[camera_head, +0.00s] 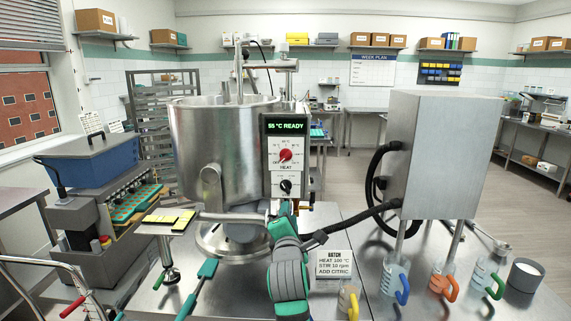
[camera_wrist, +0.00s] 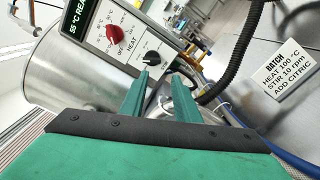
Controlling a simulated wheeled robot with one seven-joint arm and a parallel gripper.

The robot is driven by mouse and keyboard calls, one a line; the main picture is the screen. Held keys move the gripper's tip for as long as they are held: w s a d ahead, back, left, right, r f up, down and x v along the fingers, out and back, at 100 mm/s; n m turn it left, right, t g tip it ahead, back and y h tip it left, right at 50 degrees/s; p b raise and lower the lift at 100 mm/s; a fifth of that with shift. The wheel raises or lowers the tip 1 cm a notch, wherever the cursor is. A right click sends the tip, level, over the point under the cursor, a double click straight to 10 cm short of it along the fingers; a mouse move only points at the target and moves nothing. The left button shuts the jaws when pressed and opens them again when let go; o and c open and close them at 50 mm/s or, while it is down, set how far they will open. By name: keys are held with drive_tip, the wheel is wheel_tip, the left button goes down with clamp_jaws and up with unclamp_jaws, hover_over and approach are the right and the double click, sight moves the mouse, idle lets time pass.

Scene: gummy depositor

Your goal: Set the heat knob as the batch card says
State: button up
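The red heat knob (camera_head: 285,155) is on the pale control panel (camera_head: 273,175) at the kettle's right front; its exact setting is too small to read. The display (camera_head: 286,126) above it reads "55 °C READY". The batch card (camera_head: 334,264) on the table says heat 100 °C, stir 10 rpm, add citric. My gripper (camera_head: 284,208) is just below the panel, apart from the red knob. In the wrist view its two green fingers (camera_wrist: 158,95) are spread with nothing between them. The red knob also shows there (camera_wrist: 114,34), beyond and left of the fingertips.
A black knob (camera_head: 286,186) sits below the red one, close to my fingers. The steel kettle (camera_head: 215,150) stands left of the panel. A black hose (camera_head: 360,217) runs right to a steel box (camera_head: 440,150). Jugs with coloured handles (camera_head: 397,280) stand at the right front.

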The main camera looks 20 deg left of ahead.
sight(286, 158)
wheel_tip(286, 158, up, 12)
drive_tip(key=w+a+r+n, duration=0.1)
drive_tip(key=w+a+n, duration=0.1)
drive_tip(key=n, duration=0.2)
drive_tip(key=x, duration=1)
drive_tip(key=shift+d+f, duration=0.1)
drive_tip(key=shift+f, duration=0.1)
clamp_jaws()
